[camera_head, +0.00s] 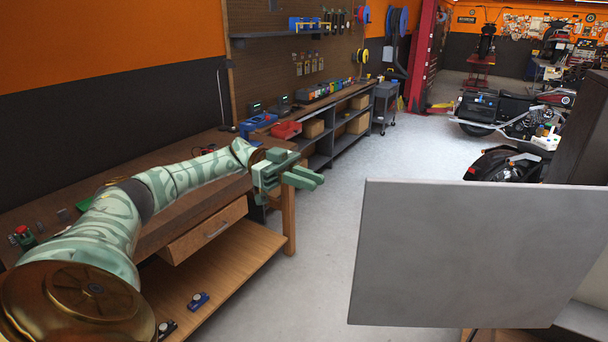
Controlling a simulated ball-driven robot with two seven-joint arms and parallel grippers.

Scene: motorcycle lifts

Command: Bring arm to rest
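My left arm comes in from the lower left, stretched over the wooden workbench. Its green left gripper (304,180) is near the bench's front corner, with free air and floor beyond it. Its two fingers look close together and hold nothing that I can see, but the angle hides the gap between them. My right arm and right gripper are not in view.
The wooden workbench (268,247) has a drawer (206,230) and a lower shelf. A large grey panel (455,255) blocks the lower right. Motorcycles (515,112) stand at the right. The grey floor (325,225) between is clear.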

